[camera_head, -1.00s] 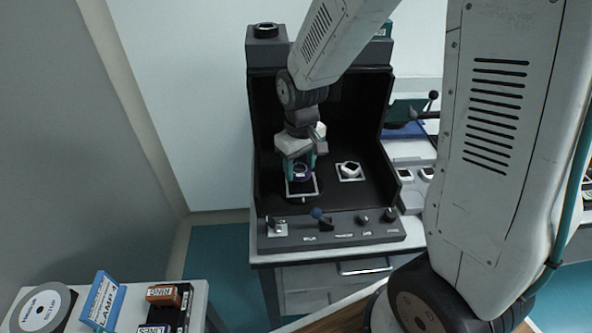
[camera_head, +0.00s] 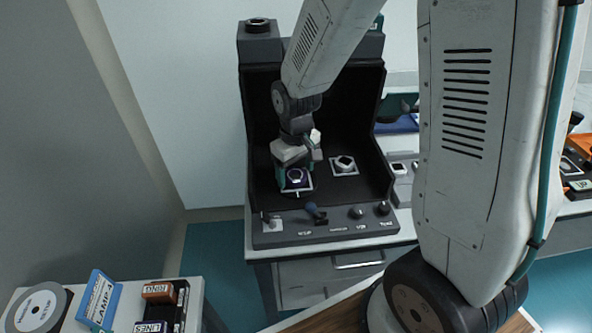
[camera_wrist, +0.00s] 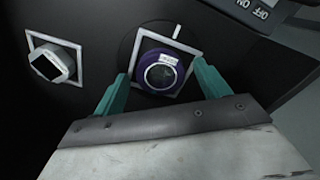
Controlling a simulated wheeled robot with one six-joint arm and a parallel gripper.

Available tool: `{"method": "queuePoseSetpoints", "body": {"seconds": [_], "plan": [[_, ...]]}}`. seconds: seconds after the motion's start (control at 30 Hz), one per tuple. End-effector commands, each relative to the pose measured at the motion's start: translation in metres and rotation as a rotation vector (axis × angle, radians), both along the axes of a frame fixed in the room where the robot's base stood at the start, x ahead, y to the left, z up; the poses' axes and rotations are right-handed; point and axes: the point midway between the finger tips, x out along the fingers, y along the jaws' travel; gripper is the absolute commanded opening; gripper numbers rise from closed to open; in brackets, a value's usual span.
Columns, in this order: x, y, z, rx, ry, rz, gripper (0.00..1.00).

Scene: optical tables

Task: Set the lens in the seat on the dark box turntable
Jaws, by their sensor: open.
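The lens (camera_wrist: 160,72) is a round piece with a purple ring, a clear middle and a small white label. It sits inside a white square outline on a dark round plate, the turntable (camera_wrist: 128,46), on the floor of the dark box (camera_head: 262,120). In the head view the lens (camera_head: 295,176) shows just under my gripper (camera_head: 294,181). In the wrist view my gripper (camera_wrist: 158,88) is open, with one teal finger on each side of the lens and gaps between. Whether the lens is fully down in the seat is hard to tell.
A white-and-dark block (camera_head: 344,163) stands in a second white square to the right. A front panel (camera_head: 325,226) with knobs and a lever edges the box. The box walls stand close around my arm. A side table (camera_head: 196,300) holds labelled boxes and a disc.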

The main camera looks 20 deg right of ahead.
Motion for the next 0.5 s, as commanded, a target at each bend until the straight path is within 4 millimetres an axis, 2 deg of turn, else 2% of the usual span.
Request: {"method": "queuePoseSetpoints", "body": {"seconds": [0.17, 0.5], "plan": [[0.001, 0.000, 0.028, 0.001, -0.007, 0.000, 0.75], [0.001, 0.000, 0.098, 0.000, -0.004, 0.000, 0.75]]}}
